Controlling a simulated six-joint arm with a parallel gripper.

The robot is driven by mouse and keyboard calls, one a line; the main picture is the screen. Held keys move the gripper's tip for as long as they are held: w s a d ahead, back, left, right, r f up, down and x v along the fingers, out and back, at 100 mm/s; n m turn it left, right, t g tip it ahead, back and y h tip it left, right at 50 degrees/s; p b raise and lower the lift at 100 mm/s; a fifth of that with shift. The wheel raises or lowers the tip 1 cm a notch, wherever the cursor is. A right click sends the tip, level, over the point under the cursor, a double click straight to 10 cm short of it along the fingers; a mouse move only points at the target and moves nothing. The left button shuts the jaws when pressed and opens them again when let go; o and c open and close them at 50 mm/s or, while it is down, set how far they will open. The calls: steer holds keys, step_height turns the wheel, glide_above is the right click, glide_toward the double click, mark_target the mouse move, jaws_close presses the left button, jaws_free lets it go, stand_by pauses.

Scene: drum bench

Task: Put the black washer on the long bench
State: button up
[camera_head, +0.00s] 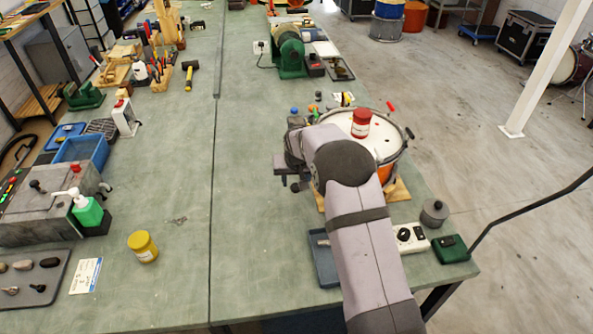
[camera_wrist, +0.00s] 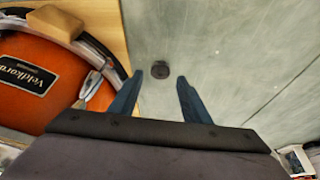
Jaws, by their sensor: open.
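In the wrist view a small round dark piece, which looks like the black washer (camera_wrist: 160,70), lies on the grey-green bench top (camera_wrist: 225,50). My gripper (camera_wrist: 159,82) is open, with one blue finger on each side of the picture's middle. The washer shows between and slightly beyond the fingertips, with clear space on both sides. I cannot tell the height of the fingertips above it. In the head view the long green bench (camera_head: 180,210) runs away from me. My arm hides the gripper and the washer there.
An orange drum (camera_wrist: 35,85) on a wooden board (camera_wrist: 100,15) stands close to the left finger. A red tin (camera_head: 361,123) sits on the drum's head. A yellow tin (camera_head: 143,246) stands on the left. The bench middle is mostly clear, with a long seam.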

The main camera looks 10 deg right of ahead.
steer(key=b+v, duration=0.2)
steer(key=v, duration=0.7)
steer(key=shift+r, duration=0.25)
steer(key=shift+s, duration=0.15)
steer(key=s+d+f+g, duration=0.1)
steer(key=s+f+g, duration=0.1)
steer(key=s, duration=1.5)
steer(key=s+d+f+n+g, duration=0.1)
steer(key=s+d+f+g, duration=0.1)
steer(key=s, duration=1.6)
steer(key=shift+s+f+g, duration=0.25)
steer(key=shift+s+g, duration=0.05)
